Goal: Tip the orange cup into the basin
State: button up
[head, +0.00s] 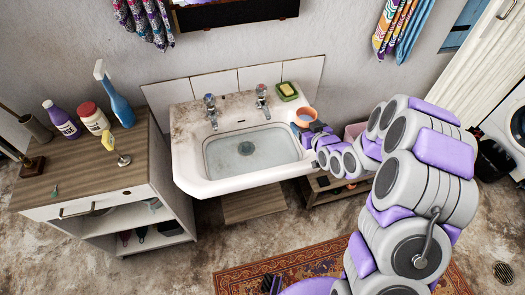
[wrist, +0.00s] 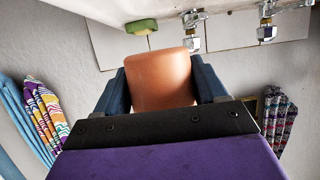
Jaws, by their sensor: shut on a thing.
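The orange cup (head: 306,116) is at the right rim of the white basin (head: 184,160) in the head view. My gripper (head: 314,126) is shut on it from the right. In the wrist view the cup (wrist: 160,80) fills the space between the two dark fingers of my gripper (wrist: 160,84). The cup looks close to upright in the head view. Its contents cannot be made out. The basin holds shallow water around a dark drain (head: 246,148). My arm hides part of the basin's right side.
Two taps (head: 211,108) (head: 262,98) stand at the basin's back edge. A green soap dish (head: 287,91) sits at the back right corner, close to the cup. A cabinet (head: 100,180) with bottles stands left. The space above the bowl is free.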

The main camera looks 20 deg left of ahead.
jog(key=s+a+f+n+g+y+p, duration=0.1)
jog(key=s+a+f+n+g, duration=0.2)
jog(key=s+a, duration=0.3)
jog(key=s+a+f+n+g+y+p, duration=0.1)
jog(key=s+a+f+n+g+p, duration=0.1)
jog(key=s+a, duration=0.4)
jog(key=shift+a+f+n+g+y+p, duration=0.35)
jog(key=shift+a+f+n+g, duration=0.2)
jog(key=shift+f+g, duration=0.2)
jog(key=shift+r, duration=0.1)
jog(key=p, duration=0.2)
jog(key=g+h+p, duration=0.1)
jog(key=p, duration=0.2)
jog(key=shift+s+d+r, duration=0.15)
jog(key=shift+d+r, duration=0.05)
jog(key=shift+r, duration=0.05)
jog(key=shift+d+h, duration=0.25)
jog(key=shift+a+f, duration=0.1)
jog(key=shift+r+g+p, duration=0.2)
jog(key=shift+g+p, duration=0.05)
jog(key=shift+p, duration=0.85)
